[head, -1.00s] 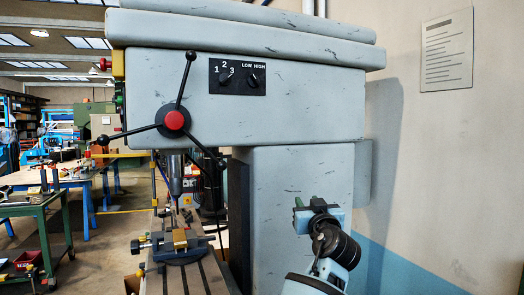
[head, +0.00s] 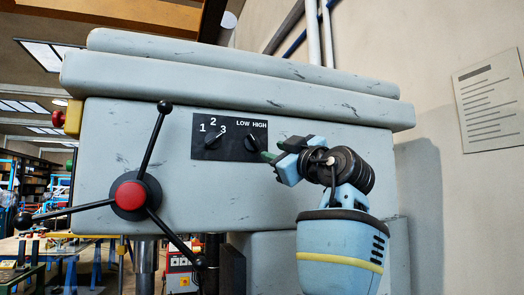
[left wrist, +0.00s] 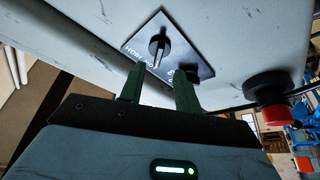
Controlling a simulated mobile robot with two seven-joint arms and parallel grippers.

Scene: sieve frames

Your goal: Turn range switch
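The range switch (head: 252,143) is a round black knob under the words LOW HIGH on a black panel (head: 230,150) on the grey machine head. Its pointer seems to face the LOW side. My left gripper (head: 273,150) is just right of the switch, its green fingers apart and empty. In the left wrist view the range switch (left wrist: 158,47) lies beyond the open gripper (left wrist: 160,69), in front of the fingertips. The fingers do not appear to touch it. My right gripper is in neither view.
The speed dial (head: 207,143), marked 1 2 3, is left of the switch; a finger partly covers it in the wrist view. A red-hubbed handle (head: 130,196) with long black spokes stands out further left. A notice (head: 490,100) hangs on the wall.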

